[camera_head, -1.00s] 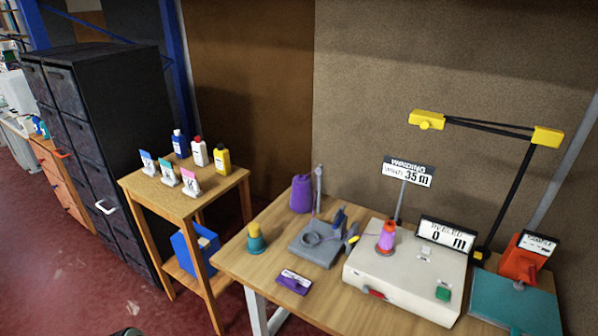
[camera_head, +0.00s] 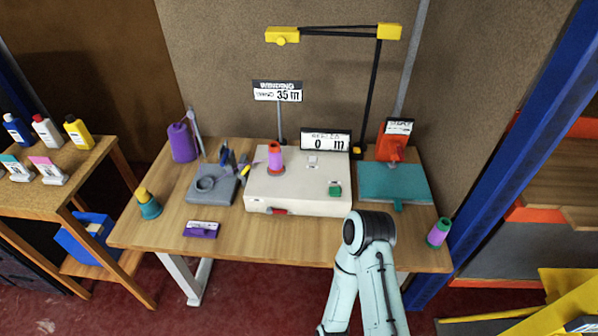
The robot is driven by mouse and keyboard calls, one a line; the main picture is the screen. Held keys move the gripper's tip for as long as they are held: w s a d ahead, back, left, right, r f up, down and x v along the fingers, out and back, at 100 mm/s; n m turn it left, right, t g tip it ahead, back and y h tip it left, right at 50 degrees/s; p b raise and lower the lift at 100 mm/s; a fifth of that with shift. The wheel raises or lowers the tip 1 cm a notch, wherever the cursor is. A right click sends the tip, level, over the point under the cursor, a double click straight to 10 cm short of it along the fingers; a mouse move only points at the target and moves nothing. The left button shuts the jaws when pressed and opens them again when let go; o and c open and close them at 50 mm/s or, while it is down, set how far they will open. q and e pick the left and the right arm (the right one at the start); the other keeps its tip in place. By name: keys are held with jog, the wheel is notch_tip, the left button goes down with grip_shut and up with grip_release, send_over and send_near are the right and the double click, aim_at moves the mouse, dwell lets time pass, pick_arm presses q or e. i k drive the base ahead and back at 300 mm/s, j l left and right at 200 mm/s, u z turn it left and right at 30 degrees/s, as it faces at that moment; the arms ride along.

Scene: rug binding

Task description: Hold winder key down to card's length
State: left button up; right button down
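The winder (camera_head: 262,190) is a cream box on the wooden table, with a pink-and-purple thread cone (camera_head: 275,157) standing on it. A green key (camera_head: 335,190) sits on its top at the right, and a red part (camera_head: 279,211) is on its front edge. The counter display (camera_head: 326,142) behind it reads 0 m. The card (camera_head: 277,91) on a post reads 35 m. A pale arm of mine (camera_head: 370,260) rises at the lower right in front of the table. Neither gripper can be seen.
A teal board (camera_head: 393,184) with a red device (camera_head: 391,145) and a green-purple spool (camera_head: 438,233) are right.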

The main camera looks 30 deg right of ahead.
aim_at(334, 192)
jog(key=z, duration=1.3)
